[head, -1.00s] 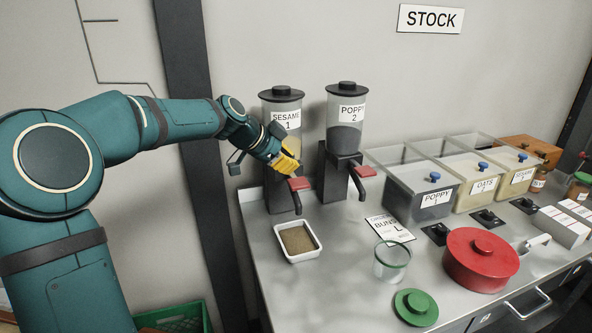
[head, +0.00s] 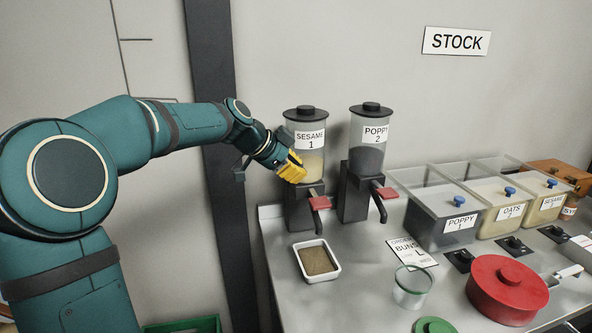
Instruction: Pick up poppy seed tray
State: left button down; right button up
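A small white tray (head: 299,260) sits on the steel counter, in front of the dispenser labelled Sesame 1. It holds a layer of brown-grey seeds (head: 317,260) and carries no readable label. My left gripper (head: 292,168), with yellow fingers, is in front of the Sesame 1 dispenser (head: 306,160), above and behind the tray. It is apart from the tray. The fingers are seen from the side, so their gap is hidden; nothing shows in them. My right gripper is not in view.
The Poppy 2 dispenser (head: 367,155) stands right of Sesame 1; both have red levers. A labelled Poppy bin (head: 446,232), an order card (head: 414,252), a clear cup (head: 411,288) and a red round container (head: 506,290) are to the right. Bare counter surrounds the tray.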

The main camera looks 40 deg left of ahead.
aim_at(317, 264)
jog(key=k+j, duration=0.7)
jog(key=k, duration=0.2)
